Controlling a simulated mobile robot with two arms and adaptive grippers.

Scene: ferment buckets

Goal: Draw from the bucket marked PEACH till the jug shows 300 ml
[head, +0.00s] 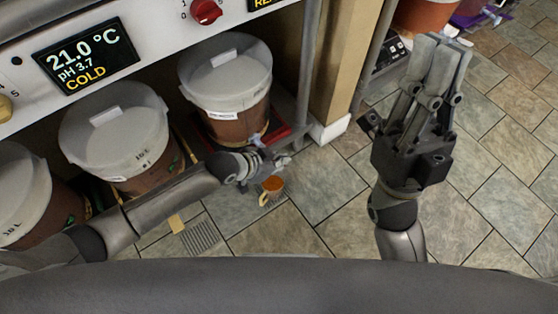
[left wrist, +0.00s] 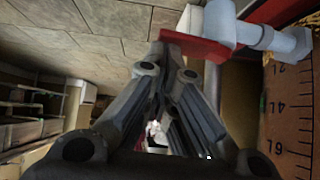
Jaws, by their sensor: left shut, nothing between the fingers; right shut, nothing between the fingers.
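A brown bucket with a pale lid (head: 226,72) stands under the control panel; its label is too small to read. Its pale blue tap (head: 256,139) shows at the lower front, and the left wrist view shows the tap close up (left wrist: 262,36). A small jug (head: 272,185) with orange contents is on or just above the floor below the tap; its marks cannot be read. My left gripper (head: 277,161) is shut and empty beside the tap, above the jug. Its fingertips (left wrist: 172,55) are near a red part by the tap; contact cannot be told. My right gripper (head: 438,55) is shut and empty, raised at the right.
Two more lidded buckets (head: 117,130) (head: 18,190) stand to the left. The panel display (head: 85,60) reads 21.0 °C, pH 3.7, COLD. A wooden post (head: 345,60) stands right of the bucket. A floor grate (head: 198,238) lies left of the jug. Tiled floor at right is mostly clear.

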